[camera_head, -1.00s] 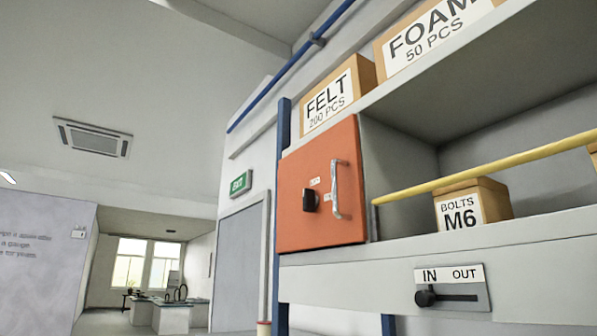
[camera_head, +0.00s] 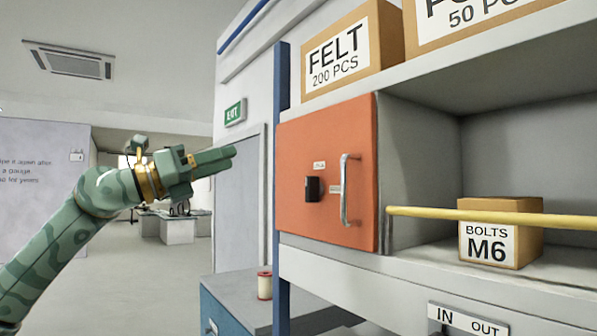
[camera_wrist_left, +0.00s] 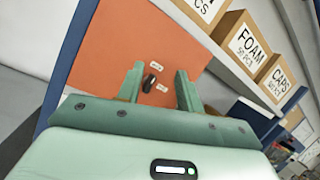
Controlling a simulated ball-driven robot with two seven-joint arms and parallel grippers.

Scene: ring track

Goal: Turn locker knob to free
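The orange locker door (camera_head: 290,150) is shut, at the middle of the head view. Its black knob (camera_head: 313,189) stands upright there, between a small label above it and another at its right, both too small to read. A metal handle (camera_head: 349,190) is right of the knob. My left gripper (camera_head: 234,156) is left of the door, apart from it, fingers pointing right. In the left wrist view the gripper (camera_wrist_left: 160,72) is open and empty, and the knob (camera_wrist_left: 149,83) shows beyond and between its fingers. The handle is not visible there. My right gripper is not in view.
A yellow bar (camera_head: 480,215) runs across the shelf bay right of the door, before a BOLTS M6 box (camera_head: 530,230). A FELT box (camera_head: 385,40) stands above. A blue post (camera_head: 282,100) edges the shelving. A spool (camera_head: 264,285) stands on a low blue cabinet (camera_head: 228,310).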

